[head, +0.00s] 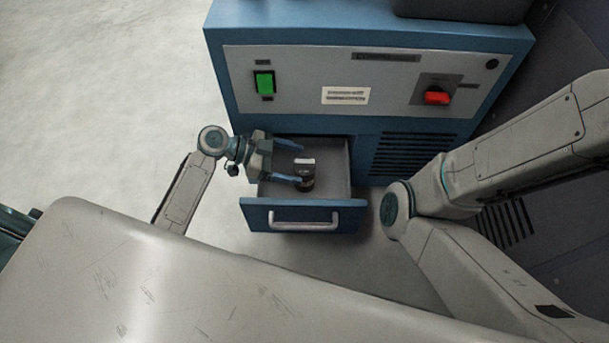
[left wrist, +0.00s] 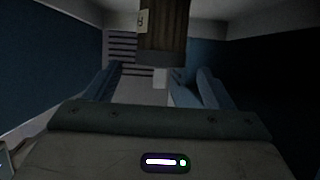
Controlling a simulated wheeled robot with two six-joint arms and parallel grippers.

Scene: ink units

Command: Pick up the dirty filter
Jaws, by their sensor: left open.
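The dirty filter (head: 306,172), a small dark cylinder with a pale top, stands in the open blue drawer (head: 262,216). In the left wrist view the filter (left wrist: 163,38) is a dark brown ribbed body with a small tag, at the top centre, with a pale block beneath it in the picture. My left gripper (head: 296,163) is open and reaches into the drawer from the left, its two blue fingers pointing toward the filter. In the left wrist view the fingers (left wrist: 158,84) are spread apart with nothing clamped. I cannot tell whether they touch the filter. My right gripper is out of view.
The blue cabinet (head: 222,120) rises behind the drawer, with a green switch (head: 264,83), a red knob (head: 437,97) and dark vent slats (head: 412,153). The drawer has a silver handle (head: 304,226). My right arm fills the right side. Pale floor (head: 95,100) is clear at left.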

